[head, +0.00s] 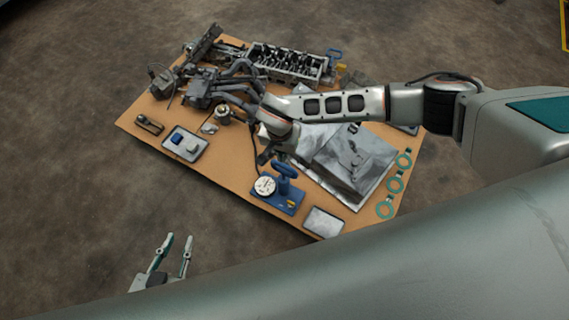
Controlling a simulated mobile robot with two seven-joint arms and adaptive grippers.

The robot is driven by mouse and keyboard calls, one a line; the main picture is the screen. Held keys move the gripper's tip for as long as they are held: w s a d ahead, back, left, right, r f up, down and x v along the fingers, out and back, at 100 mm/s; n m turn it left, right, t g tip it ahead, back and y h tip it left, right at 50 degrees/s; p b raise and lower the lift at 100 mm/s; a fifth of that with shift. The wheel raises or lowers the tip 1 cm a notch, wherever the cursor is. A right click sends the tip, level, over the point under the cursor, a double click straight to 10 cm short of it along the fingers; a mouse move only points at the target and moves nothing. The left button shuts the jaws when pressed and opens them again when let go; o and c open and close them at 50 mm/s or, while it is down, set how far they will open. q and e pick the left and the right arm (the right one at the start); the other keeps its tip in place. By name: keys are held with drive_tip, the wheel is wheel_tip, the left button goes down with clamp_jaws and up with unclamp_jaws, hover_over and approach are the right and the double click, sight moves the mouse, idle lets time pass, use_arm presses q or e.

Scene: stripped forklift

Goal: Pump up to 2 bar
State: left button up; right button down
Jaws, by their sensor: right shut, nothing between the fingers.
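A blue hand pump (289,198) stands near the front edge of the brown board, with a dark blue handle (284,171) on top. A round white gauge (265,186) sits at its left side; its reading is too small to make out. My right gripper (264,157) points down just behind and left of the handle. It is shut and empty, and its fingertips are partly hidden by the wrist. I cannot tell whether it touches the pump. My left gripper (178,246) is open and empty over the floor, in front of the board.
An engine block (290,64) and grey manifold parts (205,88) fill the back. A grey tray with blue and white blocks (184,144) lies left. A large grey metal plate (354,163), green rings (396,183) and a small pale tray (323,222) lie right.

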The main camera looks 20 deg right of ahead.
sight(284, 167)
drive_tip(key=f+b, duration=0.2)
drive_tip(key=f, duration=0.1)
drive_tip(key=f+b, duration=0.2)
drive_tip(key=f, duration=0.2)
drive_tip(key=shift+w+d, duration=0.2)
use_arm(q)
drive_tip(key=shift+w+d+r+t+h, duration=0.15)
drive_tip(key=shift+w+d+r, duration=0.1)
drive_tip(key=shift+d, duration=0.25)
drive_tip(key=shift+w+d+r+t+h, duration=0.1)
drive_tip(key=shift+w+d+r+h, duration=0.1)
drive_tip(key=shift+d, duration=0.35)
drive_tip(key=shift+w+d+r+t+h, duration=0.15)
drive_tip(key=shift+w+d+r, duration=0.1)
drive_tip(key=shift+d, duration=0.25)
use_arm(e)
drive_tip(key=shift+w+r, duration=0.1)
drive_tip(key=shift+w, duration=0.1)
use_arm(q)
drive_tip(key=shift+s+f, duration=0.1)
drive_tip(key=shift+f, duration=0.1)
